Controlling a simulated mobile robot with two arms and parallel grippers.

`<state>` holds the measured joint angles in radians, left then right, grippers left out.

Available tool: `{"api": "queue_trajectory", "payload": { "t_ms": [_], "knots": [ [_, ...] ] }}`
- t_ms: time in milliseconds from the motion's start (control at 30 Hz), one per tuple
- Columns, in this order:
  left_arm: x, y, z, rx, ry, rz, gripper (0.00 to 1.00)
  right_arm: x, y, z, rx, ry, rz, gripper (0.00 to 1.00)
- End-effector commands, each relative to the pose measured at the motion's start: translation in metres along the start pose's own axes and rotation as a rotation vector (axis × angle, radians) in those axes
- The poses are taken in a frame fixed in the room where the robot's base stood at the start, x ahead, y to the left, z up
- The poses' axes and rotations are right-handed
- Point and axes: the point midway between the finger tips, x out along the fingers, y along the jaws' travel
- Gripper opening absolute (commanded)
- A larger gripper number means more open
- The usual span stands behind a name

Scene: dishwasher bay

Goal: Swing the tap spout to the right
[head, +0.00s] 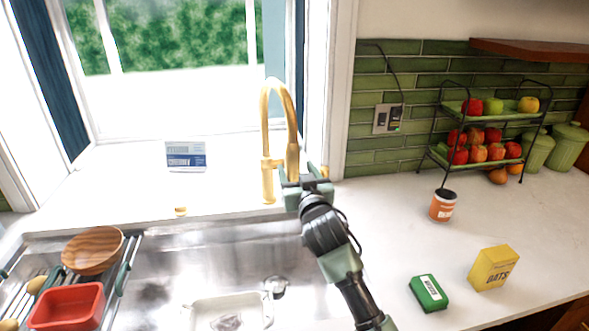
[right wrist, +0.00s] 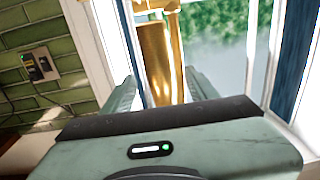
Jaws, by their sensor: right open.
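The golden tap (head: 267,165) stands behind the sink, and its tall spout arches over to the right and down toward my right gripper. My right gripper (head: 303,187) is at the lower end of the spout, covering part of it. In the right wrist view the jaws (right wrist: 163,88) are open, with a finger on either side of a golden length of the tap (right wrist: 154,58). Whether either finger touches it I cannot tell. My left gripper is not in view.
The steel sink (head: 225,245) holds a pale dish (head: 250,311). A rack at the left carries a wooden bowl (head: 93,250) and a red tub (head: 67,306). The counter at right has a jar (head: 443,206), green box (head: 429,293), oats box (head: 493,268) and fruit stand (head: 437,155).

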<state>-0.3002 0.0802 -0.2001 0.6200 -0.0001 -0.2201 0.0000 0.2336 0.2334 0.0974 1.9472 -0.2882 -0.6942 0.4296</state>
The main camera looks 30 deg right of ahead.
Motion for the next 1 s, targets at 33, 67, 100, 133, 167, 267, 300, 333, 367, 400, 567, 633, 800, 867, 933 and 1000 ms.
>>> {"api": "queue_trajectory", "payload": {
  "t_ms": [33,67,100,133,167,267,300,333,367,400,567,633,800,867,933,1000],
  "knots": [
    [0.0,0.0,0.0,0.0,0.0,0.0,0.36,-0.001,0.0,0.0,0.0,0.0,0.0,0.59],
    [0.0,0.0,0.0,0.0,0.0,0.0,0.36,-0.001,0.0,0.0,0.0,0.0,0.0,0.59],
    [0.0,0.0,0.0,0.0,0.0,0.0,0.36,-0.001,0.0,0.0,0.0,0.0,0.0,0.59],
    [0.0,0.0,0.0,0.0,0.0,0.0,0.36,-0.001,0.0,0.0,0.0,0.0,0.0,0.59],
    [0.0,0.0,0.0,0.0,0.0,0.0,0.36,-0.001,0.0,0.0,0.0,0.0,0.0,0.59],
    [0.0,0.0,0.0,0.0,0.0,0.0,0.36,-0.001,0.0,0.0,-0.002,0.0,0.0,0.45],
    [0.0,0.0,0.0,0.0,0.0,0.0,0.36,-0.001,-0.001,0.001,-0.014,-0.002,0.001,0.34],
    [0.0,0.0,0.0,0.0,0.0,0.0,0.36,-0.002,-0.003,0.003,-0.032,-0.004,0.003,0.25],
    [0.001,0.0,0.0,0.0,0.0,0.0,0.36,-0.003,-0.005,0.006,-0.064,-0.006,0.006,0.17],
    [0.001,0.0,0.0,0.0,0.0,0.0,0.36,-0.005,-0.009,0.011,-0.121,-0.012,0.011,0.06],
    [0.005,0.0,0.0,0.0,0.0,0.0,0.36,-0.024,-0.037,0.037,-0.532,-0.045,0.045,0.0],
    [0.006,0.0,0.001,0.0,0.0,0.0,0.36,-0.035,-0.051,0.047,-0.757,-0.063,0.062,0.0],
    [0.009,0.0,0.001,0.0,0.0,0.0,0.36,-0.061,-0.08,0.058,-1.242,-0.103,0.101,0.0],
    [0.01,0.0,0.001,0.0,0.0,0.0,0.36,-0.068,-0.086,0.059,-1.365,-0.115,0.112,0.0],
    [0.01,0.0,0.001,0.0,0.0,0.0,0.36,-0.074,-0.091,0.059,-1.471,-0.126,0.123,0.0],
    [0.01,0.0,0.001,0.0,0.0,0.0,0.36,-0.077,-0.094,0.058,-1.536,-0.132,0.13,0.0]
  ]
}}
